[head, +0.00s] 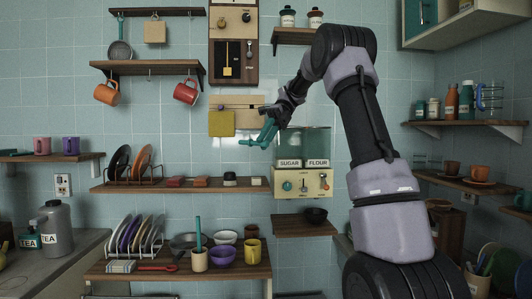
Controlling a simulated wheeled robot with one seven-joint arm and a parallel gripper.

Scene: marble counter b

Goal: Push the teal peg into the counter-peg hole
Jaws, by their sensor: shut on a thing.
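My gripper (266,133) is raised in front of the tiled wall, at the end of my arm reaching in from the right. It is shut on the teal peg (248,142), which points left and lies nearly level. The teal shapes at the fingers are small and overlap, so where the peg ends and the fingers begin is hard to tell. A beige wall panel (247,119) with a yellow square (221,124) is just behind and left of the peg. I cannot make out the counter-peg hole, or whether the peg touches the panel.
Sugar and flour canisters (317,147) stand above a cream panel with knobs (311,184), below and right of my gripper. A wall shelf (150,186) with plates and small blocks runs below left. A dark box with a yellow slider (233,68) hangs above. Open air lies left of the peg.

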